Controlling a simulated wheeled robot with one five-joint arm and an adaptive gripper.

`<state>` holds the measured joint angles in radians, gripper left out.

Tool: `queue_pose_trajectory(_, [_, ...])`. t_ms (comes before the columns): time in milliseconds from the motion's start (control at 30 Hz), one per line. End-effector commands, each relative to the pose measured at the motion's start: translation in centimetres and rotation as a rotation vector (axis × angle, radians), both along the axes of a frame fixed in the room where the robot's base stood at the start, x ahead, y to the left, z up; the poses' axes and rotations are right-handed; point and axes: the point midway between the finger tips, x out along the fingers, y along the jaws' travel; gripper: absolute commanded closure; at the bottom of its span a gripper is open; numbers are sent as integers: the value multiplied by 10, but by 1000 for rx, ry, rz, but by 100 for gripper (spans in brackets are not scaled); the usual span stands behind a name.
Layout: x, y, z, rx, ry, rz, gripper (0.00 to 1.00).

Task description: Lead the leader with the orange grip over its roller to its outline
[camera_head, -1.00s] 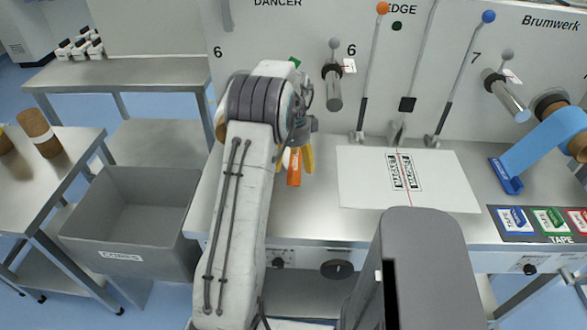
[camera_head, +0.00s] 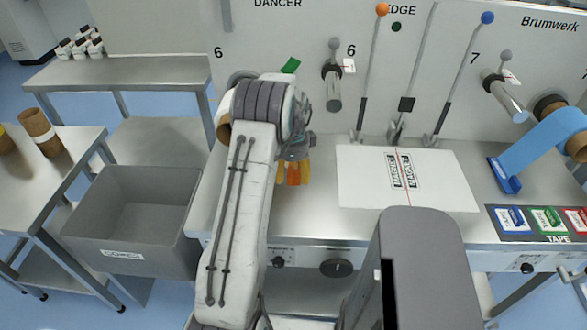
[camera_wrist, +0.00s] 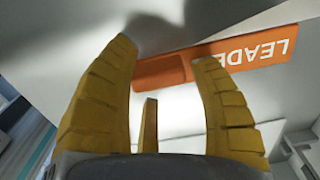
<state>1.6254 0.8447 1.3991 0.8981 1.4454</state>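The orange leader grip (camera_head: 294,175) shows in the head view between the yellow fingers of my gripper (camera_head: 292,181), over the left of the metal table. In the wrist view the grip (camera_wrist: 240,60) is an orange strip with white "LEADE" lettering, and it runs right from between the fingertips. My gripper (camera_wrist: 162,54) has its fingers spread there, with a clear gap; I cannot tell whether the right finger touches the strip. A metal roller (camera_head: 333,90) sticks out of the wall panel to the right of my arm, near a "6". I cannot make out an outline.
A white board (camera_head: 360,180) with printed labels and a red line lies right of my gripper. Levers with orange (camera_head: 383,9) and blue (camera_head: 488,16) knobs stand behind it. A grey bin (camera_head: 95,235) is at left.

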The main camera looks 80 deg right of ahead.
Motion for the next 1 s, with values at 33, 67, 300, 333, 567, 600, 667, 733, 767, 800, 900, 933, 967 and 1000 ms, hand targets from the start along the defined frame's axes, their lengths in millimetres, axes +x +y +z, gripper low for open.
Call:
queue_pose_trajectory(33, [0,0,0,0,0,0,48])
queue_pose_trajectory(67, [0,0,0,0,0,0,51])
queue_pose_trajectory(300, [0,0,0,0,0,0,72])
queue_pose_trajectory(333, [0,0,0,0,0,0,75])
queue_pose_trajectory(567, [0,0,0,0,0,0,95])
queue_pose_trajectory(600, [0,0,0,0,0,0,99])
queue_pose_trajectory(667, [0,0,0,0,0,0,100])
queue_pose_trajectory(733, [0,0,0,0,0,0,100])
queue_pose_trajectory(767, [0,0,0,0,0,0,100])
queue_pose_trajectory(800, [0,0,0,0,0,0,100])
queue_pose_trajectory(900, [0,0,0,-1,0,0,100])
queue_pose_trajectory(933, [0,0,0,0,0,0,100])
queue_pose_trajectory(967, [0,0,0,0,0,0,100])
queue_pose_trajectory(1000, [0,0,0,0,0,0,100])
